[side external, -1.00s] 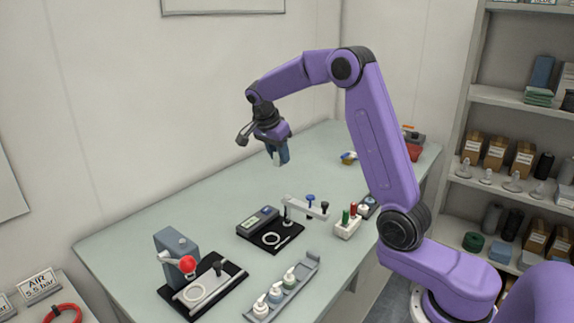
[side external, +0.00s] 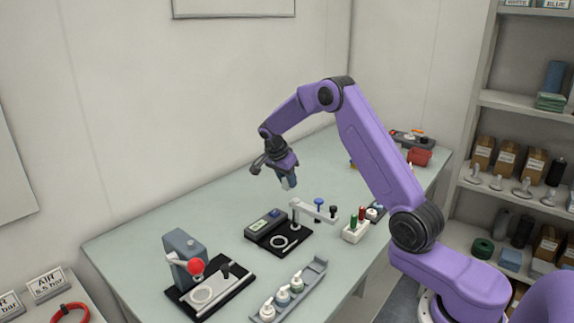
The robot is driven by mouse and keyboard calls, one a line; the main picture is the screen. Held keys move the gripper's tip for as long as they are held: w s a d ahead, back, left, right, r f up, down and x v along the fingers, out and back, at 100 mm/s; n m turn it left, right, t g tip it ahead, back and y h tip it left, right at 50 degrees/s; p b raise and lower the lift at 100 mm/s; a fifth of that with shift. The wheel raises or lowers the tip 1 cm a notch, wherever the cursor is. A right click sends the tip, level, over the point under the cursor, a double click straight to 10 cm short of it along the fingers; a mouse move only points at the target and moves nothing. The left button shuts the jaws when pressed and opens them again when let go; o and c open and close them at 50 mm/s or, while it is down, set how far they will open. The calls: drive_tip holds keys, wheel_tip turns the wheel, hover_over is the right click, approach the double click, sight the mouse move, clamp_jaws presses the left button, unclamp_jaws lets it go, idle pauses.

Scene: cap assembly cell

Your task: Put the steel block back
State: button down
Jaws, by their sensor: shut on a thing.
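My gripper (side external: 287,179) hangs above the back middle of the table, pointing down. It is shut on a small light grey piece, which looks like the steel block (side external: 290,184); only a little of it shows between the fingers. The held piece is above the table, and its exact height is hard to tell. A device with a display (side external: 266,223) stands on a black plate with a pale ring (side external: 284,244), nearer the camera than my gripper.
A grey press with a red ball lever (side external: 196,266) stands at front left. A grey tray (side external: 318,270) holds several white-capped bottles. A white rack (side external: 354,236) holds coloured pieces. A red bin (side external: 419,157) is at the far end. The table's back left is clear.

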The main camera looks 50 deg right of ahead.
drive_tip(key=shift+f, duration=4)
drive_tip(key=shift+f, duration=0.35)
drive_tip(key=shift+f, duration=0.25)
drive_tip(key=shift+f, duration=0.1)
drive_tip(key=c, duration=0.8)
unclamp_jaws()
drive_tip(key=shift+o, duration=0.2)
